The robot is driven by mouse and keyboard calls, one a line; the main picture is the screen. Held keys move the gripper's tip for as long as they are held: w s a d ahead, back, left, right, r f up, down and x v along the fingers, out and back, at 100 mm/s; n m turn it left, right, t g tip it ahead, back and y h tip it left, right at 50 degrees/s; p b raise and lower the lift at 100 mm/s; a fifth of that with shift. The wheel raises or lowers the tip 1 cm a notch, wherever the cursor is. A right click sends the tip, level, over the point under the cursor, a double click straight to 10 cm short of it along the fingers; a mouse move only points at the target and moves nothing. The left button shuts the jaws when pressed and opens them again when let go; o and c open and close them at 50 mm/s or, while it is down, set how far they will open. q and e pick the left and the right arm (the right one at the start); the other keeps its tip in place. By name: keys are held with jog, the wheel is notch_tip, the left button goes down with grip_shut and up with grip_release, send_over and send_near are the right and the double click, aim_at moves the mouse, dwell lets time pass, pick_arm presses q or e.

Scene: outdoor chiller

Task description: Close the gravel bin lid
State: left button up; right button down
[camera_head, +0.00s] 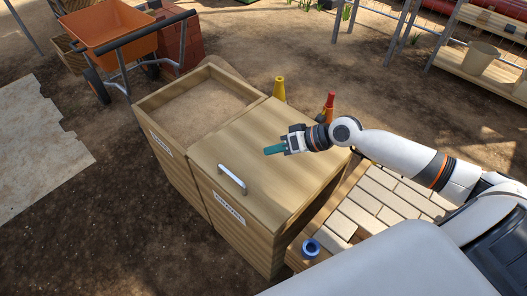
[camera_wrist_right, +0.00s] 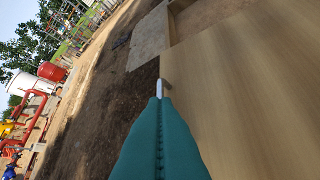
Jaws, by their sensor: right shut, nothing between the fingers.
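The wooden bin (camera_head: 236,226) on the right of a joined pair has a label on its front; I take it for the gravel bin, though the lettering is too small to read surely. Its wooden lid (camera_head: 255,185) lies down flat over the top, with no clear gap showing. A metal handle (camera_head: 232,179) sits near the lid's front edge. My right gripper (camera_head: 270,150) is shut and empty, its teal fingers above the lid behind the handle. In the right wrist view, the shut fingers (camera_wrist_right: 160,135) point along the lid (camera_wrist_right: 245,90). My left gripper is not in view.
The adjoining bin (camera_head: 150,106) stands open with sand-coloured material inside. A brick pallet (camera_head: 375,196) with a blue tape roll (camera_head: 311,247) is at the right. Yellow (camera_head: 279,89) and red (camera_head: 329,104) objects stand behind. An orange wheelbarrow (camera_head: 107,27) is at the back left.

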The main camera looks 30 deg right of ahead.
jog(key=x, duration=0.4)
jog(key=s+x, duration=0.1)
jog(key=x, duration=0.2)
jog(key=f+x, duration=0.1)
jog(key=x, duration=0.3)
jog(key=shift+s+a+f+p, duration=0.1)
jog(key=shift+a+f+p, duration=0.15)
jog(key=shift+a+p, duration=0.1)
jog(key=shift+s+a+f, duration=0.1)
jog(key=shift+a+f, duration=0.15)
jog(key=shift+f, duration=0.25)
